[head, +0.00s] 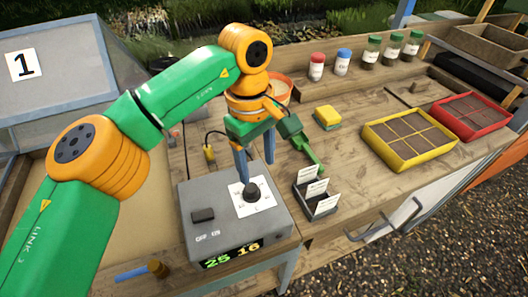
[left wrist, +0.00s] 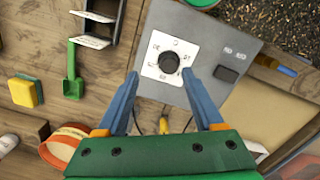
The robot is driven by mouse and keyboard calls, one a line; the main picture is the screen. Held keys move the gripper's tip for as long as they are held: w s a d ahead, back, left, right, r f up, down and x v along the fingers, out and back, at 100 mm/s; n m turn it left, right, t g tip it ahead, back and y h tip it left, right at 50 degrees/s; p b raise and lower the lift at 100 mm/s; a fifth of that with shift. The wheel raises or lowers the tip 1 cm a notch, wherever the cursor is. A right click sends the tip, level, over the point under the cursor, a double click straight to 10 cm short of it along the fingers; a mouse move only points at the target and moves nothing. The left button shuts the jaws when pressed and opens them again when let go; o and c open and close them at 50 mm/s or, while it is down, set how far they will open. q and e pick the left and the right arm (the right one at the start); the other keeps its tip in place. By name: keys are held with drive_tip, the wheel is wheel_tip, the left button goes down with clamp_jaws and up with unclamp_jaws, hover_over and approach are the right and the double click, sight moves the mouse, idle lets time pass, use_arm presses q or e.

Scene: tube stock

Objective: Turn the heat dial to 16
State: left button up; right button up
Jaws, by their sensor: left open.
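The grey control box (head: 222,222) stands on the wooden bench. Its black round heat dial (head: 252,193) sits on a white marked plate, and the dial also shows in the left wrist view (left wrist: 169,63). The display (head: 232,256) on the box front reads 25 and 16. My left gripper (head: 257,174) is open and points down over the dial. In the left wrist view its blue fingers (left wrist: 160,74) are spread to either side of the dial, with gaps between them and it. The dial's pointer is too small to read. My right gripper is not in view.
A black switch (head: 203,215) is on the box's left part. A label rack (head: 318,196) and green trowel (head: 308,150) lie right of the box. A yellow sponge (head: 327,117), seed trays (head: 410,138) and several bottles stand farther back. A glass-lidded frame (head: 55,65) is at left.

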sight(251, 187)
use_arm(q)
drive_tip(key=f, duration=0.2)
drive_tip(key=a+f, duration=0.1)
drive_tip(key=f+p, duration=0.1)
drive_tip(key=f, duration=0.1)
drive_tip(key=shift+s+a+f, duration=0.35)
drive_tip(key=shift+w+d+f, duration=0.15)
drive_tip(key=shift+f, duration=0.05)
clamp_jaws()
